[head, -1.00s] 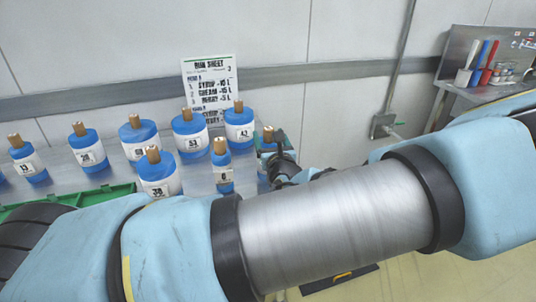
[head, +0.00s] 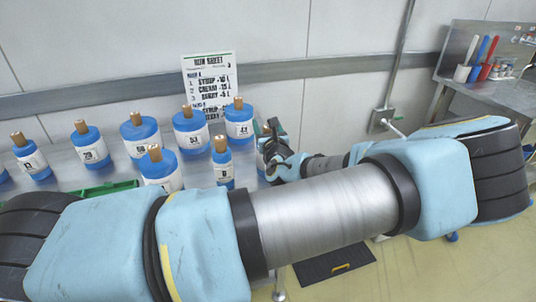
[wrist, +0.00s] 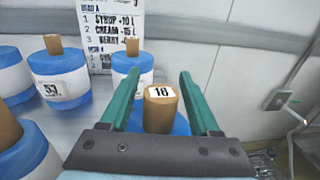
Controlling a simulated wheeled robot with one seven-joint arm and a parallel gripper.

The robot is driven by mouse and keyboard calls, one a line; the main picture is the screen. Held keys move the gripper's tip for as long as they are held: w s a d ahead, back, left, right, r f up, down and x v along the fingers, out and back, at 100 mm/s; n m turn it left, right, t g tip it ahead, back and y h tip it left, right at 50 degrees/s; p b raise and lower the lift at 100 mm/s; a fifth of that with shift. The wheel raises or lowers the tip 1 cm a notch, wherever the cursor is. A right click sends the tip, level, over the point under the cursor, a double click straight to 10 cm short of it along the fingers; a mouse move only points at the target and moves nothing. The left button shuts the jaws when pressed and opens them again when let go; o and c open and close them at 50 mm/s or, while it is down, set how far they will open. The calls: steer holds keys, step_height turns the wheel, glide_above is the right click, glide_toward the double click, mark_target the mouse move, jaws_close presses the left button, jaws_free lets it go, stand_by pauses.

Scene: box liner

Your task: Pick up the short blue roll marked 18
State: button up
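The short blue roll marked 18 shows in the wrist view, with its brown core (wrist: 160,110) and 18 tag facing up and its blue body (wrist: 180,126) mostly hidden behind the gripper's base. My gripper (wrist: 158,73) is open, its two green fingers on either side of the core with visible gaps. In the head view, my gripper (head: 272,128) is at the right end of the row of rolls and hides most of that roll.
Several other blue rolls stand close on the left, including a thin one (head: 223,165) and the one marked 53 (wrist: 60,82). A run sheet (head: 209,80) stands behind them. A green tray edge (head: 105,188) lies at front left. A side bench (head: 490,90) stands at right.

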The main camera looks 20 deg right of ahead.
jaws_close()
stand_by(1.1)
